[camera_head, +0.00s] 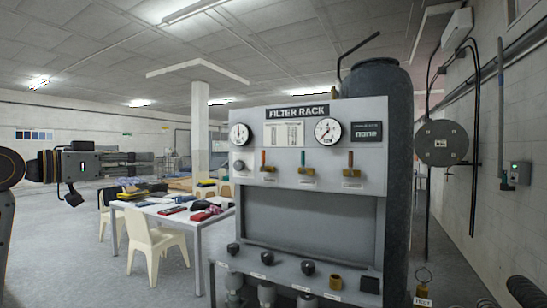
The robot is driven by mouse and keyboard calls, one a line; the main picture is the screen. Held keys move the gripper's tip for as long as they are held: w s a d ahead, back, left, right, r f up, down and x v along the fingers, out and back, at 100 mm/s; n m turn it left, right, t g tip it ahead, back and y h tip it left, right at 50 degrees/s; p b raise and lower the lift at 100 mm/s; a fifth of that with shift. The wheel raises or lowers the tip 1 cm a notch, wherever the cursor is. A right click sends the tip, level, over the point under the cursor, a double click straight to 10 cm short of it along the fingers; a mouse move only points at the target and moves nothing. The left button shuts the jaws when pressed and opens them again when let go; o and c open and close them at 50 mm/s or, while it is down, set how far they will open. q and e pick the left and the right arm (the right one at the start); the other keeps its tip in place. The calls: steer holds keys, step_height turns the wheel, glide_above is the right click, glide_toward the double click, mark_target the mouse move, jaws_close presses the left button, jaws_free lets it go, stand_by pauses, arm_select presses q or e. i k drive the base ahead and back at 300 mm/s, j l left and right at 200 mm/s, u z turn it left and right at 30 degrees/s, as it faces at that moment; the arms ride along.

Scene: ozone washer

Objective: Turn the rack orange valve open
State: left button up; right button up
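The rack (312,205) is a grey panel labelled FILTER RACK, in the middle of the head view. A row of small valves with upright coloured handles runs below its gauges. The orange valve handle (263,158) stands upright at the left of this row, above a brass body. My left gripper (85,170) is at the far left, well apart from the rack and empty. Its finger opening is too small to tell. My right gripper is not clearly in view.
Two round gauges (328,131) sit above the valves. A lower shelf (290,268) carries black knobs and brass fittings. A dark tank (397,110) stands behind the rack. A table (195,221) with chairs (155,243) stands left of the rack. The floor at lower left is clear.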

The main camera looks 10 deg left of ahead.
mark_target(263, 152)
steer(key=i+l, duration=0.8)
steer(key=i, duration=0.1)
